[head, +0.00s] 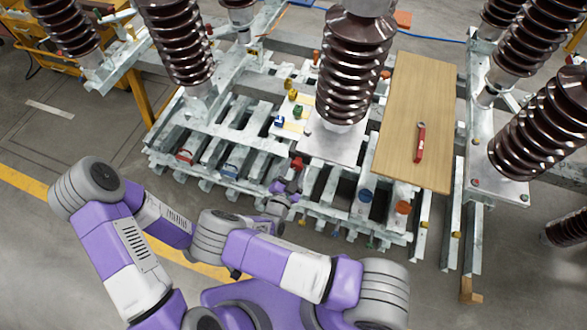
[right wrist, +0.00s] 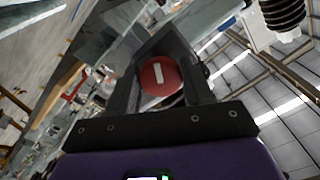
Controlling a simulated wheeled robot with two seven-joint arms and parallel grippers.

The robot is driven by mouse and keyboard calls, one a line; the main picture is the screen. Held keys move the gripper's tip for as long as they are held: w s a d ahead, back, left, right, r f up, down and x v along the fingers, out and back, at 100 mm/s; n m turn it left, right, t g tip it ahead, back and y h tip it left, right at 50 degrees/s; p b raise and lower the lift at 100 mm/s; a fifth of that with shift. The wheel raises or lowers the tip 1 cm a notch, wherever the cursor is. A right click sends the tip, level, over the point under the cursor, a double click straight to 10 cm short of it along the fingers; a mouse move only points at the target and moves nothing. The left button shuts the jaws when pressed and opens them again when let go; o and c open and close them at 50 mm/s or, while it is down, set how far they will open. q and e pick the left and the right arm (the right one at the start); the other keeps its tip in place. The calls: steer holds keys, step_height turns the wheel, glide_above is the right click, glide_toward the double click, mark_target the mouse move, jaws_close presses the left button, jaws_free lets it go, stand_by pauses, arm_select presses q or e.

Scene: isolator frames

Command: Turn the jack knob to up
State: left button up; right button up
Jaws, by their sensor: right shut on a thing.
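The jack knob (right wrist: 165,76) is a round red disc with a white bar, seen face-on between my right gripper's fingers in the right wrist view. The bar runs nearly upright in that picture, tilted slightly. My right gripper (right wrist: 160,85) is shut on the knob, one dark finger on each side. In the head view my right gripper (head: 293,180) reaches into the metal frame, where a small red part (head: 297,163) shows just beyond it. My left arm is at the left of the head view, but its gripper is out of sight.
A galvanised steel frame (head: 215,135) with many bars spreads around the gripper. Tall brown ribbed insulators (head: 355,65) rise from it. A wooden board (head: 415,85) carries a red tool (head: 420,145). Blue (head: 366,195) and orange (head: 402,207) round parts sit at the front right.

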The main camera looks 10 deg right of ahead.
steer(key=shift+s+f+n, duration=0.1)
steer(key=shift+n, duration=1.9)
steer(key=o, duration=1)
steer(key=v, duration=0.7)
steer(key=shift+s+a, duration=0.15)
steer(key=shift+s, duration=0.1)
